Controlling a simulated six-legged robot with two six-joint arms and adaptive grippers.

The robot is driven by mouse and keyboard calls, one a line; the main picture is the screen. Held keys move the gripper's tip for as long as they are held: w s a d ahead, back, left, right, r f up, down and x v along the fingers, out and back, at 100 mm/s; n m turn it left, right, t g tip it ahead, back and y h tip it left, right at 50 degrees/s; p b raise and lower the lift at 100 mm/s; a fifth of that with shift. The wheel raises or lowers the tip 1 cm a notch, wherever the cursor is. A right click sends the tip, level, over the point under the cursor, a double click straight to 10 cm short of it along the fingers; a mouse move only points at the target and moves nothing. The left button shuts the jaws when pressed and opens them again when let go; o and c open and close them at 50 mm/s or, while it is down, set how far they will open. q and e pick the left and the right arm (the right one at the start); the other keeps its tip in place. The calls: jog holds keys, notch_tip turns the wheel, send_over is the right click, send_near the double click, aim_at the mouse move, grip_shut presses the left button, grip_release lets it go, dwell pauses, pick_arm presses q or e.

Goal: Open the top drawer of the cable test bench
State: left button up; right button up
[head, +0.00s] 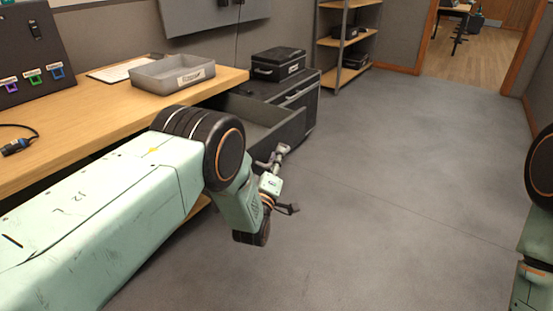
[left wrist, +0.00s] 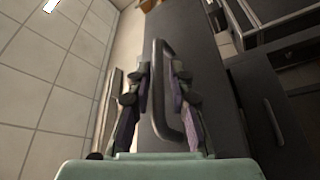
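The bench (head: 75,140) has a wooden top. A dark grey drawer (head: 292,131) stands out from beneath it, with part of its inside showing. My left gripper (head: 285,180) is in front of this drawer, beyond the bench's right edge. In the left wrist view, a dark bar handle (left wrist: 158,48) on a dark panel (left wrist: 198,45) runs between the fingers of my left gripper (left wrist: 158,75). The fingers are apart, one on each side of the bar, and I see no firm grip. My right gripper is outside the views.
A black case (head: 278,64) sits on a dark cabinet (head: 309,103) behind the drawer. Shelves (head: 345,43) stand further back. The floor (head: 420,160) to the right is clear.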

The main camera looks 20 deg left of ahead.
pick_arm(q)
jog(key=v, duration=1.2)
dwell(0.3)
